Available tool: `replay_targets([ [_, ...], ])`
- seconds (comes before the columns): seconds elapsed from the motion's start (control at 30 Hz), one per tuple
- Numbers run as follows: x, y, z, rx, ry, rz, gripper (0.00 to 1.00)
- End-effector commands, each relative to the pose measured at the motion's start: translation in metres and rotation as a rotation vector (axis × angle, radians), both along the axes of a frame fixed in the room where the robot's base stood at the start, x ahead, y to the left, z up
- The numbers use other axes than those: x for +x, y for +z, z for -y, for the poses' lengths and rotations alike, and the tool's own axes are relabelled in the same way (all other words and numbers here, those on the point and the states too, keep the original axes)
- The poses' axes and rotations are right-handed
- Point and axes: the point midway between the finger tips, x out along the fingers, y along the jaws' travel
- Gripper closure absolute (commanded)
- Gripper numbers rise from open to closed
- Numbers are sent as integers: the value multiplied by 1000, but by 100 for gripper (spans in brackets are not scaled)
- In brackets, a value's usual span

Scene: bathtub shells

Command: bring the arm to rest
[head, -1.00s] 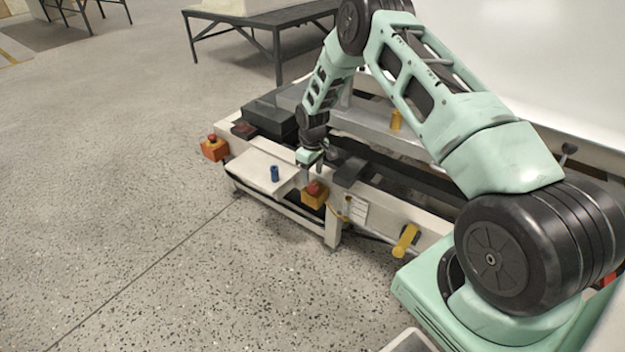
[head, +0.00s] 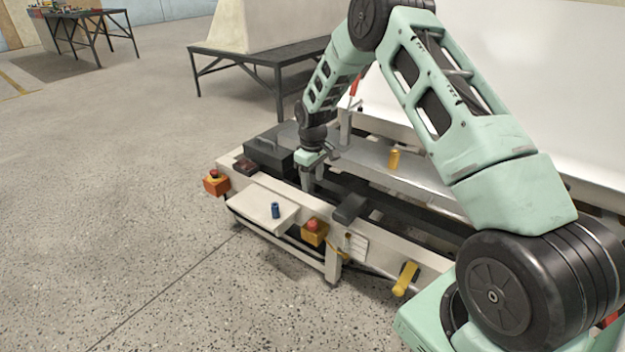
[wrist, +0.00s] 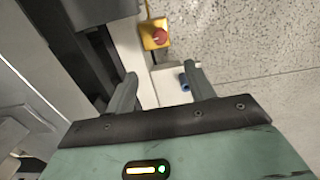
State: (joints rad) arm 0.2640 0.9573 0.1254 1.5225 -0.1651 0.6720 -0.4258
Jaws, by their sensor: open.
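My gripper (head: 309,180) hangs from my mint-green arm over the near frame of a low machine bench (head: 334,240), fingers pointing down. In the wrist view its two fingers (wrist: 160,85) are apart with nothing held between them. A small blue cylinder (head: 275,210) stands on the white side shelf (head: 255,200), left of and below the gripper in the head view. In the wrist view the blue cylinder (wrist: 184,82) shows close beside the right finger, partly hidden by it.
Red emergency buttons on orange boxes sit at the bench's left end (head: 216,182) and front (head: 313,231). A yellow handle (head: 405,279) sticks out at the front. The floor at left is clear.

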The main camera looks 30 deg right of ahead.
Motion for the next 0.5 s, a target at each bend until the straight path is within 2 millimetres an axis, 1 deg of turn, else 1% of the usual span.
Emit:
replay_targets([
  [0.27, 0, 0, 0, 0, 0, 0, 46],
  [0.33, 0, 3, -5, 2, 3, 2, 46],
  [0.37, -1, 6, -10, 4, 7, 3, 46],
  [0.43, -4, 20, -29, 12, 18, 7, 46],
  [0.47, -7, 27, -41, 19, 24, 10, 46],
  [0.5, -12, 39, -60, 27, 36, 13, 46],
])
